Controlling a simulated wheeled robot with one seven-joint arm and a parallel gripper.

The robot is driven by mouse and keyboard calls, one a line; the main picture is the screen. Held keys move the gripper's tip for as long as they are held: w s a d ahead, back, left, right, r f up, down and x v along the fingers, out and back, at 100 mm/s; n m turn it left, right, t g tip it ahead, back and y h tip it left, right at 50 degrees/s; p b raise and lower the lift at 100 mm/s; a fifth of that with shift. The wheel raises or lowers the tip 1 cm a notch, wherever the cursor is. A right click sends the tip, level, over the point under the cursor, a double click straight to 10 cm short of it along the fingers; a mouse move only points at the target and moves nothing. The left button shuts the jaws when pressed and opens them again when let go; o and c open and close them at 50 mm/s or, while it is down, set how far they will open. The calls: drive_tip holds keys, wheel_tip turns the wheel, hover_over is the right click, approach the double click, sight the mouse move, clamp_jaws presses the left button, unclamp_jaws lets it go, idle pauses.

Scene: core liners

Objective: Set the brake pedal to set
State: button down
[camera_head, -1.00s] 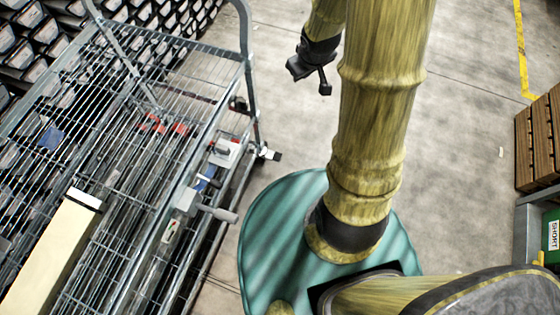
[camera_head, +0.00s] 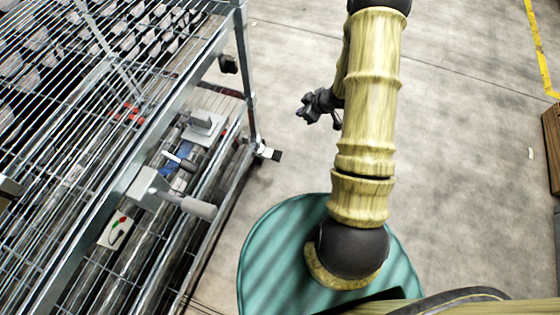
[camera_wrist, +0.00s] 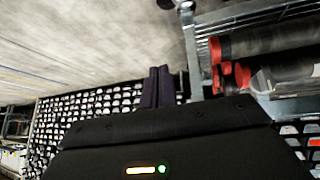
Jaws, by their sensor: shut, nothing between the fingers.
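A small pedal with a pale body and black tip (camera_head: 268,153) sticks out at the foot of the wire cart's corner post; it looks like the brake pedal, but its setting is too small to tell. My gripper (camera_head: 308,113) is to the right of the cart's corner post, up and right of the pedal in the picture, with clear space between. In the wrist view its two dark fingers (camera_wrist: 157,87) are together and empty. The wrist view shows a metal post beside the fingers; I cannot make out the pedal there.
The wire cart (camera_head: 75,190) fills the left, with a grey-handled lever (camera_head: 188,204) and a plate with red and green marks (camera_head: 116,230) on its side. Red-ended cylinders (camera_wrist: 240,45) lie at right in the wrist view. The concrete floor (camera_head: 470,200) to the right is open.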

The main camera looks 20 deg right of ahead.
wheel_tip(320, 180, down, 16)
drive_tip(key=s+a+n+y+b, duration=0.1)
drive_tip(key=s+y+b, duration=0.1)
drive_tip(key=b, duration=0.5)
drive_tip(key=shift+s+a+n+g+y+b, duration=0.3)
drive_tip(key=shift+n+y+b, duration=0.1)
drive_tip(key=shift+y, duration=0.2)
drive_tip(key=shift+f, duration=0.1)
drive_tip(key=b, duration=0.6)
hover_over(273, 154)
drive_tip(key=s+d, duration=0.2)
wheel_tip(273, 154, down, 8)
drive_tip(key=shift+w+d+r, duration=0.1)
drive_tip(key=shift+w+d, duration=0.05)
wheel_tip(273, 154, down, 2)
drive_tip(key=shift+d+f+b, duration=0.1)
drive_tip(key=shift+b, duration=0.9)
drive_tip(key=shift+f+b, duration=0.4)
drive_tip(key=shift+f, duration=0.15)
